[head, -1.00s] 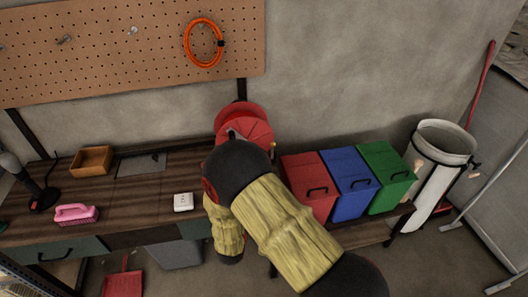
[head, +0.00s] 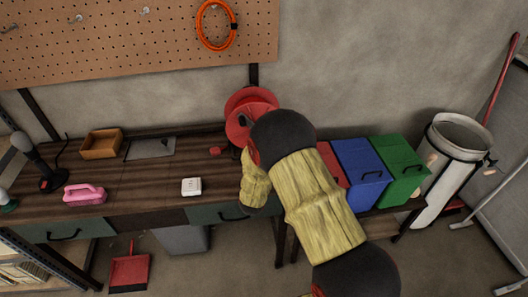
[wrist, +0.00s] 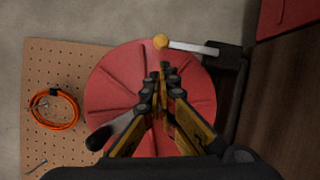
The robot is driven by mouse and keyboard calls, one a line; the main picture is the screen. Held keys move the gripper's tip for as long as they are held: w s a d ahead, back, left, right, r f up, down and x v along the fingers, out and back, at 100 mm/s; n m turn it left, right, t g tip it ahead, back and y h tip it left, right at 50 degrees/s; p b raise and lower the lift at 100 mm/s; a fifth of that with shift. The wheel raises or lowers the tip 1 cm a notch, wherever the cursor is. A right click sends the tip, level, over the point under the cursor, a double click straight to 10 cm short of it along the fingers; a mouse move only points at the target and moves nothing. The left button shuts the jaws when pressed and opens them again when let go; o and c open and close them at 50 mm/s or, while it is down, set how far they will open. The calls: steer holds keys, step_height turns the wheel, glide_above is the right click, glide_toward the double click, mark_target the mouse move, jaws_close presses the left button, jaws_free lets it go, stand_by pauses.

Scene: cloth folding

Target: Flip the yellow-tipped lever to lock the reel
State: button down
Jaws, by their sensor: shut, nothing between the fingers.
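The red reel (head: 240,118) stands at the back edge of the workbench, partly hidden by my arm in the head view. In the wrist view the reel's round red face (wrist: 115,90) fills the middle. The lever (wrist: 195,48) is a pale metal bar with a yellow tip (wrist: 160,41), extending left from a dark bracket at the reel's upper right. My gripper (wrist: 167,70) is shut and empty in front of the reel face. Its fingertips appear just below the yellow tip in the picture; whether they touch it I cannot tell. The head view hides my gripper behind the arm.
Red, blue (head: 361,172) and green (head: 401,168) bins stand right of the reel. A pegboard (head: 120,40) with an orange coil (head: 232,25) hangs behind.

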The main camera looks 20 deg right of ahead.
steer(key=shift+w+d+r, duration=0.1)
steer(key=shift+d+r, duration=0.1)
steer(key=shift+d, duration=0.7)
steer(key=shift+d, duration=0.1)
steer(key=shift+d+r+m, duration=0.15)
steer(key=shift+m, duration=0.25)
steer(key=shift+s+d+r+m+g+p, duration=0.2)
steer(key=shift+d+m+g+p, duration=0.1)
steer(key=shift+d+m+p, duration=0.3)
